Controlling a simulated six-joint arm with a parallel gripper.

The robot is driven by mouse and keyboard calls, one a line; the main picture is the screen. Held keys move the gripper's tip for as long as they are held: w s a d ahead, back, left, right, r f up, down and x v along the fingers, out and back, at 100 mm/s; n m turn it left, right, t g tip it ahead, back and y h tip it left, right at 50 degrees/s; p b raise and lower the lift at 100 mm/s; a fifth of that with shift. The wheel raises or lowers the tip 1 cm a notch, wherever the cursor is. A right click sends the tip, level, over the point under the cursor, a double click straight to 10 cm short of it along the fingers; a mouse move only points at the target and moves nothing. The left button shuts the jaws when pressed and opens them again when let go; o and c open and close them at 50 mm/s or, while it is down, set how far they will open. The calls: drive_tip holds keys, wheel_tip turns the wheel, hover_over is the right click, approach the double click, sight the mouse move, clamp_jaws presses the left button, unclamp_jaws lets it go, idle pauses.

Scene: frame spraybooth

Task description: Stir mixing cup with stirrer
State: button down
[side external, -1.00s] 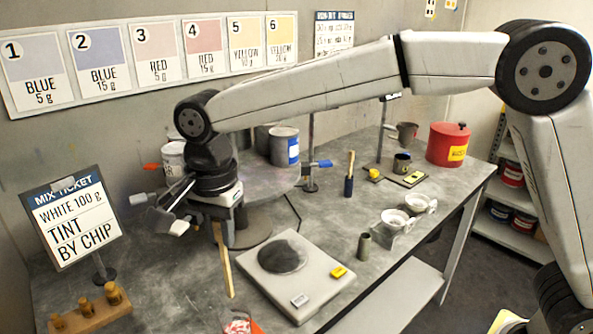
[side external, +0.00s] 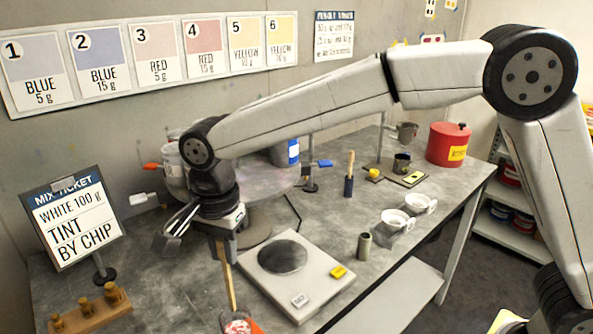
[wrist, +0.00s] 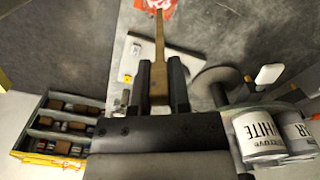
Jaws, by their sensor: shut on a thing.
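The wooden stirrer (side external: 228,280) is a flat light-brown stick hanging nearly upright from my gripper (side external: 226,250). In the wrist view the stirrer (wrist: 159,50) runs between the two dark fingers of my gripper (wrist: 162,85), which is shut on it. The mixing cup (side external: 241,325), with red and white in it, is cut off by the bottom edge of the side view. The stirrer's lower end meets the cup in the picture; I cannot tell how deep it reaches. In the wrist view the red-and-white cup (wrist: 158,5) is at the top edge, at the stirrer's far end.
A scale (side external: 310,285) with a dark round pan lies right of the stirrer. A mix-ticket sign (side external: 72,220) and a wooden block with brass weights (side external: 90,310) stand left. Paint cans (wrist: 258,135) stand behind my gripper. White cups (side external: 396,219) sit farther right.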

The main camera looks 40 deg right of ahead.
drive_tip(key=shift+f, duration=4.65)
drive_tip(key=shift+d, duration=0.15)
